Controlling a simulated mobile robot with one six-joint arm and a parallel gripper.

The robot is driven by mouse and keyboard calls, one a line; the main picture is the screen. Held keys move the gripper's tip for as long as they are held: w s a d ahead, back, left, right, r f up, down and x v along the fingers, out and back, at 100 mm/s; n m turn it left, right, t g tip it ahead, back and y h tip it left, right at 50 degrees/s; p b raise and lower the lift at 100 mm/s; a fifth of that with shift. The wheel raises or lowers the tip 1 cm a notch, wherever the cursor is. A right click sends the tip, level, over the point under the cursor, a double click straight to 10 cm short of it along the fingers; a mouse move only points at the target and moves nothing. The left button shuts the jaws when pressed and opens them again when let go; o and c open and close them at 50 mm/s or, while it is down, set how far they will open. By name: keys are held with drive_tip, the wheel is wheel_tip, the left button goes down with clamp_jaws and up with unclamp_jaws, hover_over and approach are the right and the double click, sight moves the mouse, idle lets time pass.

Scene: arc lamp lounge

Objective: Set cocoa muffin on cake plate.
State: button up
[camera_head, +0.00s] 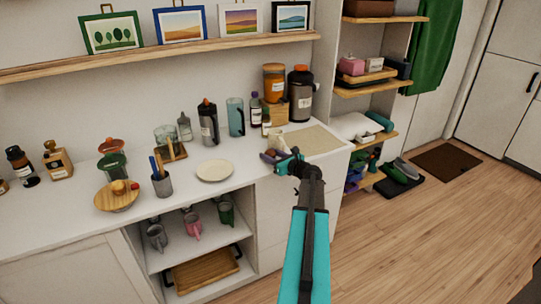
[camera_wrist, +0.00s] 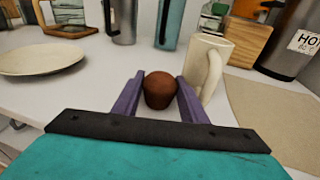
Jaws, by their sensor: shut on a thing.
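The cocoa muffin (camera_wrist: 160,90) is brown with a domed top. It sits between the purple fingers of my gripper (camera_wrist: 158,98) in the wrist view, and the gripper is shut on it. In the head view my gripper (camera_head: 274,156) is over the right part of the white counter, and the muffin is hard to make out there. The cake plate (camera_head: 215,171) is a round cream plate, empty, on the counter to the left of my gripper. It also shows at the left of the wrist view (camera_wrist: 45,59).
A cream mug (camera_wrist: 205,66) stands close to the right finger. A beige mat (camera_head: 312,140) lies to the right. A grey cup with utensils (camera_head: 162,184) and a wooden fruit bowl (camera_head: 116,200) stand left of the plate. Bottles and jars line the back. The counter between plate and gripper looks clear.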

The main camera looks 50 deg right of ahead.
drive_tip(key=shift+f, duration=0.2)
drive_tip(key=o, duration=0.7)
drive_tip(key=shift+r, duration=0.1)
drive_tip(key=shift+o, duration=0.2)
drive_tip(key=shift+r, duration=0.1)
drive_tip(key=shift+r, duration=0.1)
drive_tip(key=b+v, duration=0.2)
drive_tip(key=v, duration=1)
drive_tip(key=shift+c, duration=0.4)
